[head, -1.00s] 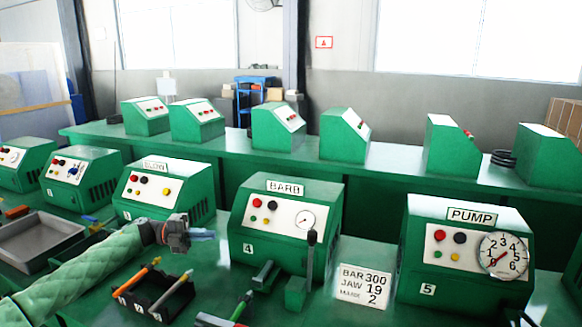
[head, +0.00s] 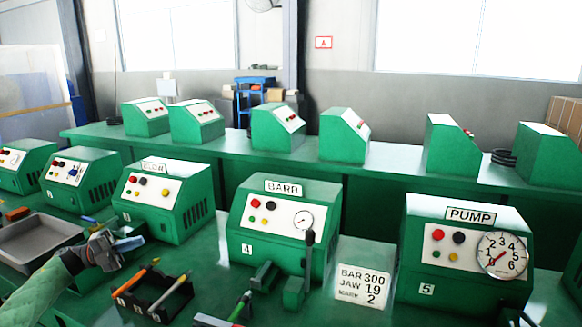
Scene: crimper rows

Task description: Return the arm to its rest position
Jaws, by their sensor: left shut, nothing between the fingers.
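My left gripper (head: 128,244) is in the head view at the lower left, at the end of my green-sleeved left arm. Its fingers are shut with nothing between them and point to the right. It hangs over the bench, between the grey tray (head: 40,243) and the black tool holder (head: 133,308), in front of the third machine (head: 185,229). My right gripper does not show clearly in this view.
The BARB machine (head: 262,236) with its black-knobbed lever (head: 309,260) stands in the middle, the PUMP machine (head: 450,281) at right. A sign (head: 362,285) stands between them. Orange- and green-handled tools lie along the front. More green machines line the back bench (head: 385,162).

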